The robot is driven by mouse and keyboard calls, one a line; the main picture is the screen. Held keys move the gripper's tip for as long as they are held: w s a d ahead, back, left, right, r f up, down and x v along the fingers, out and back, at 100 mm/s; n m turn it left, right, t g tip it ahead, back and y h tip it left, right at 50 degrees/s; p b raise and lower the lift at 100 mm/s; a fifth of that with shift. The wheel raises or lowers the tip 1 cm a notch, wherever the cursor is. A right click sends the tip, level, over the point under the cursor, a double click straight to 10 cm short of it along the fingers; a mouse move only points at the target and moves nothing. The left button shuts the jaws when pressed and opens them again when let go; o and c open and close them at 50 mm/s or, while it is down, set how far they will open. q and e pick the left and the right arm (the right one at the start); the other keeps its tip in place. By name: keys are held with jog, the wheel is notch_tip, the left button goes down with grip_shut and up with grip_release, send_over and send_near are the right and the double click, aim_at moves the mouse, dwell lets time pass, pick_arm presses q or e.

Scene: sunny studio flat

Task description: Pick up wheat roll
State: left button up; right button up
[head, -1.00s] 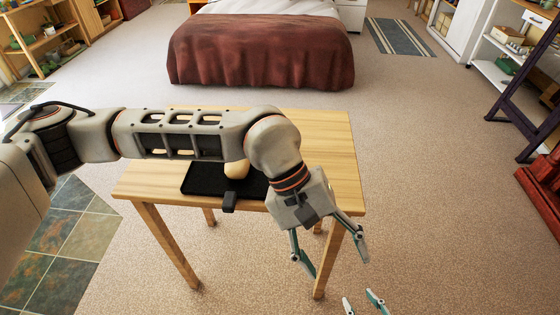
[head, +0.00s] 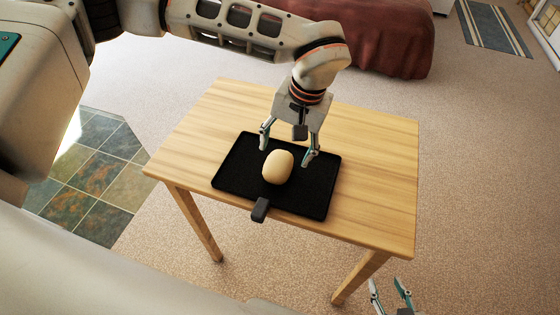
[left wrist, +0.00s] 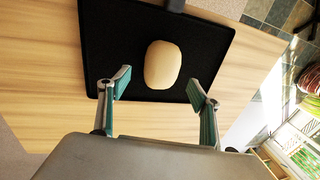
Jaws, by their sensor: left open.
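The wheat roll (head: 278,167) is a pale tan oval lying on a black tray (head: 232,175) on the wooden table. My left gripper (head: 288,157) is open above the tray, its fingers apart on the far side of the roll. In the left wrist view the roll (left wrist: 162,65) lies ahead of the gap between the open left fingertips (left wrist: 156,84), and nothing is between the fingers. My right gripper (head: 390,290) shows at the bottom edge, fingers apart and empty, beyond the table's front right corner.
The tray has a dark handle (head: 260,210) on its near side. The wooden table (head: 375,170) is bare around the tray. A bed with a red-brown cover (head: 385,40) stands behind it, with open carpet (head: 490,160) to the right.

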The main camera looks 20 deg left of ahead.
aim_at(281, 159)
pick_arm(q)
jog(key=x, duration=0.5)
jog(key=shift+w+a+f, duration=0.2)
jog(key=shift+f, duration=0.15)
jog(key=c, duration=1.2)
